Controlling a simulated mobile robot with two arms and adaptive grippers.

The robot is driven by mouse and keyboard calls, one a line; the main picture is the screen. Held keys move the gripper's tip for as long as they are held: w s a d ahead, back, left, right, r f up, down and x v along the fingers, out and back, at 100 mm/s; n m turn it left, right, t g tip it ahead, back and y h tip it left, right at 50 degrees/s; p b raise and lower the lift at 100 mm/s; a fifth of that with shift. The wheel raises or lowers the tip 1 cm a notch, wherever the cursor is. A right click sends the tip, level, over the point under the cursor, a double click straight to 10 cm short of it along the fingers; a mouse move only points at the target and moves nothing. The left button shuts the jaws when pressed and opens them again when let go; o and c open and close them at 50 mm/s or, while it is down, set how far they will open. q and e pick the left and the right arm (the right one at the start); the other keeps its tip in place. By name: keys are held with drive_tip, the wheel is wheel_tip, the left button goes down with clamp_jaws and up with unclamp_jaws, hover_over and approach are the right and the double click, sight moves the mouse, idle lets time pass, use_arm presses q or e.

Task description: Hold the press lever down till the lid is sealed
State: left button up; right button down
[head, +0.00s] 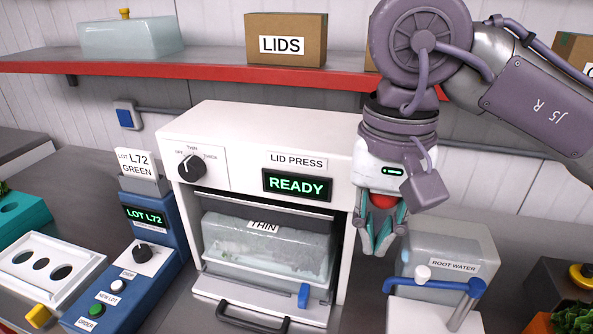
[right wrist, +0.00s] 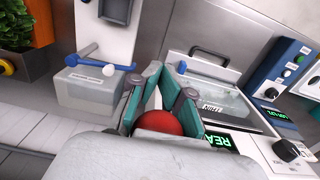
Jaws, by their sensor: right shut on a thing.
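The white lid press (head: 250,135) stands on the counter in the head view, its display (head: 297,186) reading READY in green. Its dial (head: 191,168) points near THIN. A clear lidded tray (head: 265,245) marked THIN sits inside the press opening. My right gripper (head: 376,240) is at the press's right side, pointing down, shut on the red knob (head: 383,203) of the press lever. The red knob also shows between the green fingers in the right wrist view (right wrist: 160,122). The lever's shaft is hidden by the gripper. My left gripper is not in view.
A root-water tank (head: 447,248) with a blue-handled tap stands close right of the gripper. A blue LOT L72 station (head: 148,235) is left of the press. A red-edged shelf (head: 190,66) with a LIDS box (head: 285,40) runs above.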

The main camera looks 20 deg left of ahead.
sight(382, 208)
drive_tip(key=r, duration=0.1)
drive_tip(key=r+p, duration=0.1)
drive_tip(key=r, duration=0.1)
drive_tip(key=shift+w+p, duration=0.3)
drive_tip(key=shift+s+r, duration=0.2)
drive_tip(key=shift+r, duration=0.15)
drive_tip(key=r+p, duration=0.2)
drive_tip(key=w+r+p, duration=0.1)
drive_tip(key=r+p, duration=0.1)
drive_tip(key=shift+w+r+p, duration=0.25)
drive_tip(key=shift+r+p, duration=0.3)
drive_tip(key=w+r+p, duration=0.2)
drive_tip(key=w+p, duration=0.1)
drive_tip(key=shift+r, duration=0.35)
drive_tip(key=shift+w+r+p, duration=0.1)
drive_tip(key=shift+w+p, duration=0.35)
drive_tip(key=shift+p, duration=0.05)
drive_tip(key=c, duration=1.9)
unclamp_jaws()
